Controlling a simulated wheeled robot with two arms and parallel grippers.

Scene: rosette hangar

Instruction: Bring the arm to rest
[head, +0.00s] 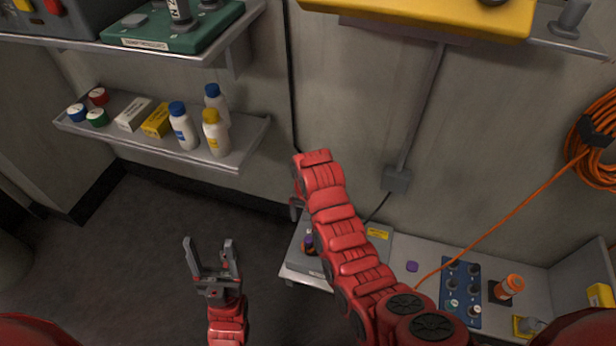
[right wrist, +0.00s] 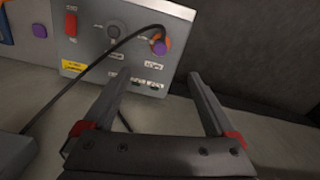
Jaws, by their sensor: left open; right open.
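My right arm (head: 340,235) reaches up from the lower right of the head view, bends at the top, and hides most of its own gripper. In the right wrist view the right gripper (right wrist: 157,82) is open, with nothing between its fingers. It points at a grey control box (right wrist: 110,75) with a red switch (right wrist: 71,24), a knob (right wrist: 113,31) and an orange and purple plug (right wrist: 160,44) with a black cable. I cannot tell whether the fingers touch the box. My left gripper (head: 209,243) is open and empty over the floor, fingers pointing up.
A shelf (head: 240,145) with bottles, small boxes and tape rolls is on the left wall. The bench (head: 425,258) at lower right holds a blue knob panel (head: 460,290) and an orange bottle (head: 510,286). An orange cable (head: 500,220) crosses above it. The floor (head: 130,260) at left is clear.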

